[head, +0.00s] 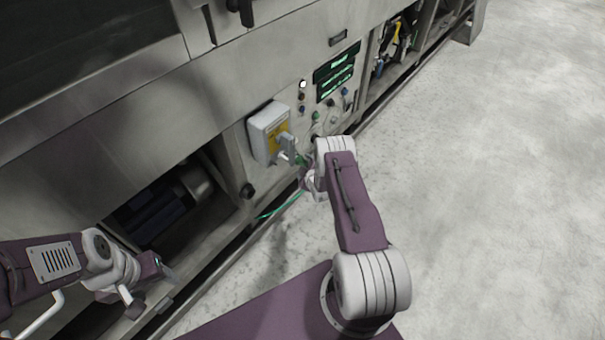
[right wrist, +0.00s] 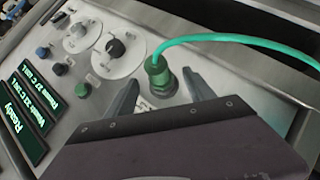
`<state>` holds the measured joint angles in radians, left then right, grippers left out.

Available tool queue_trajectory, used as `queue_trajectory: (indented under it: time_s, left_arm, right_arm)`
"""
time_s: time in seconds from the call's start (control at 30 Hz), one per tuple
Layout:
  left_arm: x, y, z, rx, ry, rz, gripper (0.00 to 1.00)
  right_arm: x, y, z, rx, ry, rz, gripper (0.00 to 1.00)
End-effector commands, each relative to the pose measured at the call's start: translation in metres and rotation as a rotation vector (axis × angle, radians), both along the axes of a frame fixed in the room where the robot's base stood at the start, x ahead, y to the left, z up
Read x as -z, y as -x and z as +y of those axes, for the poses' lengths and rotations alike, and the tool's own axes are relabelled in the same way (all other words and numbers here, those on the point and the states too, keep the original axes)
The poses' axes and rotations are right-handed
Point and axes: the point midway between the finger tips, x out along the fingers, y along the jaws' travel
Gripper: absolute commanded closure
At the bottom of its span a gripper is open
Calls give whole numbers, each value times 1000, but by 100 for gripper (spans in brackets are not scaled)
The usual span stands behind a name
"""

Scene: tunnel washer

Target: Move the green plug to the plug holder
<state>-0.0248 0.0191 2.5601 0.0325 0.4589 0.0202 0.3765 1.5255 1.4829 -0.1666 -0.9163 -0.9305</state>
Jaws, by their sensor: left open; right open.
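The green plug (right wrist: 157,72) sits upright in a metal fitting on the machine's panel, with a green cable (right wrist: 235,40) running off to the right. My right gripper (right wrist: 160,90) is open, its two fingers pointing at the plug from either side. The plug shows between the fingertips; I cannot tell whether they touch it. In the head view my right arm's wrist largely hides this spot, and the cable (head: 280,207) hangs below. My left gripper (head: 163,268) is open and empty, low at the left. I cannot make out a plug holder for certain.
A grey switch box with a yellow label (head: 265,130) juts from the panel beside my right wrist. Knobs (right wrist: 115,47) and a green-lit display (head: 335,75) are close by. An open bay (head: 155,215) lies near my left gripper. The floor at right is clear.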

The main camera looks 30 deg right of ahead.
Motion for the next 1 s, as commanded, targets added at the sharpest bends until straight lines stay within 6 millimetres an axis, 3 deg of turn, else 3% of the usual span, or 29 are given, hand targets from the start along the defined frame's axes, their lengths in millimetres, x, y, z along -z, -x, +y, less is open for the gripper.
queue_trajectory:
  time_s: [0.03,0.23,0.53,0.77,0.8,0.93,1.0]
  left_arm:
    - [15,0,0,0,0,0,38]
    - [20,0,0,0,0,0,38]
    - [20,0,0,0,0,-1,38]
    - [20,0,0,0,0,0,38]
    - [20,0,0,0,0,0,38]
    - [20,0,0,0,0,0,38]
    - [20,0,0,0,0,0,38]
  right_arm:
    - [8,-4,0,-1,1,-1,38]
    - [14,-23,-5,-1,1,-1,38]
    - [14,-25,-6,0,0,1,38]
    - [14,-25,-6,0,0,1,100]
    - [14,-25,-6,0,0,1,66]
    - [14,-25,-6,0,0,1,100]
    - [15,-25,-6,0,0,1,100]
